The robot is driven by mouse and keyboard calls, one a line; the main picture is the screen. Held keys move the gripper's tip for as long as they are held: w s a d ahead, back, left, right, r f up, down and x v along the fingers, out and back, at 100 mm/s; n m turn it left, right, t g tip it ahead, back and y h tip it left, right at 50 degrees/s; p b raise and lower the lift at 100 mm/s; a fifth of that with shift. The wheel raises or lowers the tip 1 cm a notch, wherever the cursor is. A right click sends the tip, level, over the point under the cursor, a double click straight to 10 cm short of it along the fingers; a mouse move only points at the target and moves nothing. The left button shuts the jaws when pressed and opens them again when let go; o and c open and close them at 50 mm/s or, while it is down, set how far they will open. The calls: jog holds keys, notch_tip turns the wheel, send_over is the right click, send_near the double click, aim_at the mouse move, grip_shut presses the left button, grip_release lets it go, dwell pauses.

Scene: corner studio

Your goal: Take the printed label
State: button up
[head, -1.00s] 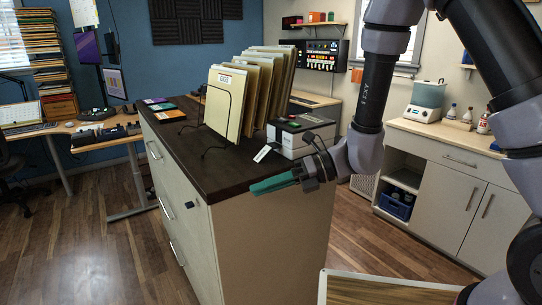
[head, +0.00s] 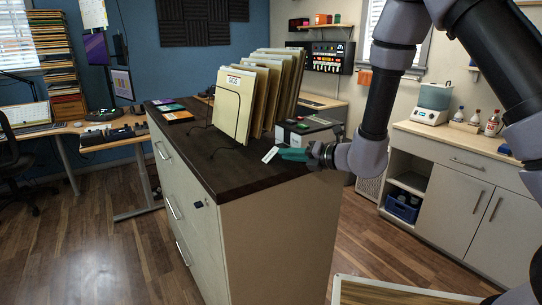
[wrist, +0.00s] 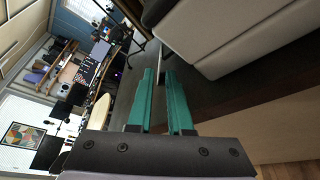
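The printed label (head: 270,155) is a small white strip at the front of the grey label printer (head: 306,128), on the dark cabinet top. My gripper (head: 282,154) has teal fingers, and its tips are right beside the label in the head view. In the wrist view my gripper (wrist: 159,74) shows a clear gap between its fingers. A thin pale strip (wrist: 163,56), probably the label edge-on, lies just beyond the tips and in line with the gap. I cannot tell whether the fingers touch it. The printer's pale body (wrist: 250,40) is close beside the fingers.
The cabinet's dark top (head: 222,178) holds a wire rack of upright folders (head: 230,103) left of the printer. Several small coloured items (head: 180,116) lie at its far left end. A counter (head: 460,143) stands to the right. The top's front left part is clear.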

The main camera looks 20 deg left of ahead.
aim_at(278, 162)
jog(key=x, duration=0.4)
jog(key=shift+s, duration=0.15)
grip_shut()
dwell(1.2)
